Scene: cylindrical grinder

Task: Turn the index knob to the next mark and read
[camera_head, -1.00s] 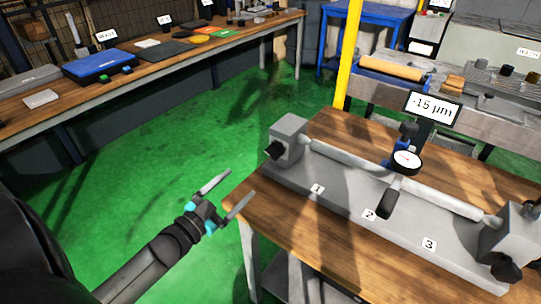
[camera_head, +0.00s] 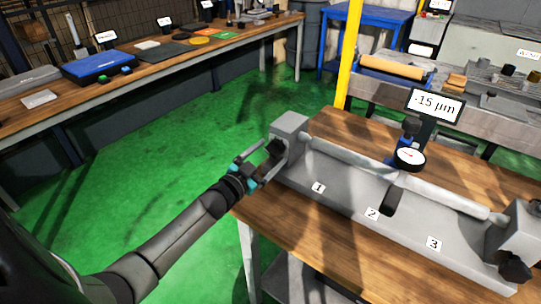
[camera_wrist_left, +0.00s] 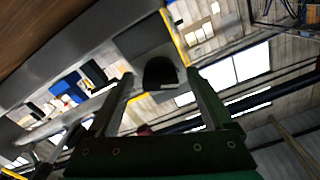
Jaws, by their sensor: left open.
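The bench fixture has a long grey base (camera_head: 400,222) with number labels 1, 2 and 3. A dark knob (camera_head: 274,148) sticks out of the grey block (camera_head: 290,126) at its left end. My left gripper (camera_head: 268,156) is open at this knob, its fingers on either side. In the left wrist view the knob (camera_wrist_left: 160,72) shows between the two spread fingers, and I cannot tell if they touch it. A dial gauge (camera_head: 410,158) stands over the grey bar (camera_head: 350,160). The display (camera_head: 436,104) reads -15 µm. My right gripper is out of view.
Another dark knob (camera_head: 514,267) sits at the fixture's right end. A black handle (camera_head: 391,202) stands out at the front of the base. The wooden table (camera_head: 285,222) has bare room in front. A long bench (camera_head: 130,80) with items stands at back left across green floor.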

